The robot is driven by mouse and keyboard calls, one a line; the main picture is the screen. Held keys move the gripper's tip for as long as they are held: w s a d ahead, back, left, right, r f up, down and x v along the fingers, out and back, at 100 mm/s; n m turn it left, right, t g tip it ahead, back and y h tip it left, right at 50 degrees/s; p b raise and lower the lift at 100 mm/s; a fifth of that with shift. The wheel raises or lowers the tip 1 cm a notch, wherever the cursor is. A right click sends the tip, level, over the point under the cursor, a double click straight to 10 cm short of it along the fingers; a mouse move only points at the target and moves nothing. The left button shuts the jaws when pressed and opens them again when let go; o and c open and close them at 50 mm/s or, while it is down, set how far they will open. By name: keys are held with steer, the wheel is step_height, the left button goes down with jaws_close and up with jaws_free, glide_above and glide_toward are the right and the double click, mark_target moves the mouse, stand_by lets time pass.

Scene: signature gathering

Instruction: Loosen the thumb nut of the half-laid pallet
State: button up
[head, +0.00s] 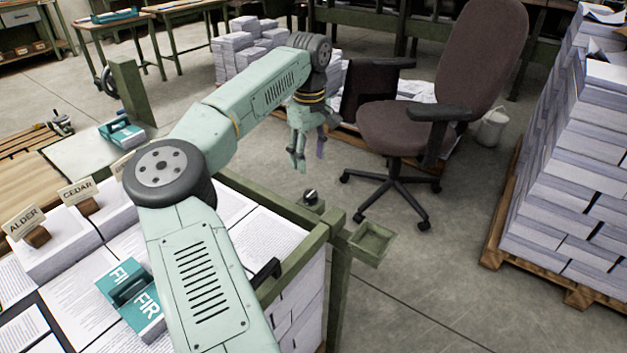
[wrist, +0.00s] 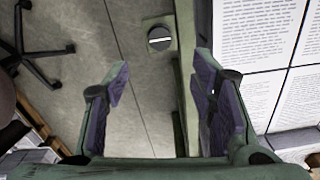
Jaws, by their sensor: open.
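A small dark round knob with a pale top bar, which looks like the thumb nut (head: 310,196), sits on a green bracket beside the green frame rail. In the wrist view the thumb nut (wrist: 160,39) shows from above, slightly beyond the fingertips and roughly centred between them. My gripper (head: 308,163) hangs pointing down above and behind the nut, with nothing between its fingers. In the wrist view my gripper (wrist: 162,75) has its two purple-padded fingers wide apart, not touching the nut. The printed sheets (head: 270,235) fill the framed stack beside the rail.
A small open green tray (head: 370,243) juts out from the frame corner. A black handle (head: 265,272) sticks up at the frame's near side. An office chair (head: 400,130) stands behind. A tall paper stack (head: 570,180) is at right; the floor between is clear.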

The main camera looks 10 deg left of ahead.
mark_target(310, 193)
steer(key=f, duration=0.5)
steer(key=f+p, duration=0.1)
steer(key=f, duration=0.4)
steer(key=shift+s+d+f+p, duration=0.15)
steer(key=shift+d+f+p, duration=0.05)
steer(key=shift+p, duration=0.1)
steer(key=c, duration=1.1)
steer(key=shift+c, duration=0.2)
